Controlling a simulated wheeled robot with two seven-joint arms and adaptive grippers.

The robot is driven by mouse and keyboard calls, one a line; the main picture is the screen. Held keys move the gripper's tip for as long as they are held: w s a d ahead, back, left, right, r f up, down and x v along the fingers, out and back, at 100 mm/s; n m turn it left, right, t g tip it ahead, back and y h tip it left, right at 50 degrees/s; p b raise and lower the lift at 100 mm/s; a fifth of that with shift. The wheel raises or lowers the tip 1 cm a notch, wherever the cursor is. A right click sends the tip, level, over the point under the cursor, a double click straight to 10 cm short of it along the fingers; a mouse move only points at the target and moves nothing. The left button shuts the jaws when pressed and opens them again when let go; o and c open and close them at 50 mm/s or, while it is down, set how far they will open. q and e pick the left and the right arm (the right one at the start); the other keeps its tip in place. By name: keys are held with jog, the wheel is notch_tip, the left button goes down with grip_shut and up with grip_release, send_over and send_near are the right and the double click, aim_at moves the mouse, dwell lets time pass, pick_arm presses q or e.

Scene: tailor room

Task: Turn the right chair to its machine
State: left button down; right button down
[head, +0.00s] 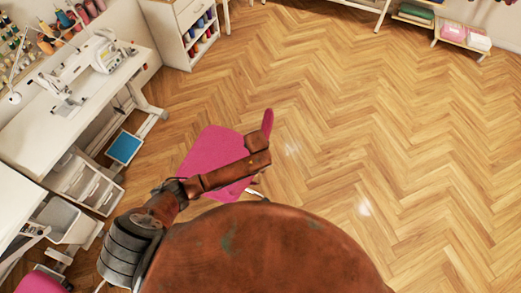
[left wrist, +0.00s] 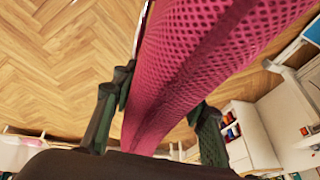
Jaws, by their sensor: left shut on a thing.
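The right chair has a pink seat (head: 207,152) and a pink backrest (head: 267,121). It stands on the wood floor, apart from the sewing table, with its backrest on the side away from the table. My left gripper (head: 260,143) is at the backrest. In the left wrist view, the pink mesh backrest (left wrist: 190,60) passes between the two dark fingers of the left gripper (left wrist: 155,122), which is shut on it. The sewing machine (head: 106,55) sits on a white table (head: 90,98) at upper left. My arm hides part of the seat and most of the chair base.
A blue pedal plate (head: 124,147) and white drawers (head: 85,182) are under the table. A second pink chair (head: 40,282) shows at the lower left edge. A white shelf unit (head: 182,32) stands at the top. The floor to the right is clear.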

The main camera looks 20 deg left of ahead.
pick_arm(q)
jog(key=shift+a+f, duration=0.1)
pick_arm(e)
jog(key=shift+w, duration=0.25)
pick_arm(q)
jog(key=c, duration=1.2)
grip_release()
jog(key=shift+o, duration=0.2)
jog(key=v, duration=1.2)
pick_arm(e)
jog(key=shift+s+d, duration=0.15)
jog(key=shift+s, duration=0.05)
pick_arm(q)
jog(key=shift+s, duration=0.1)
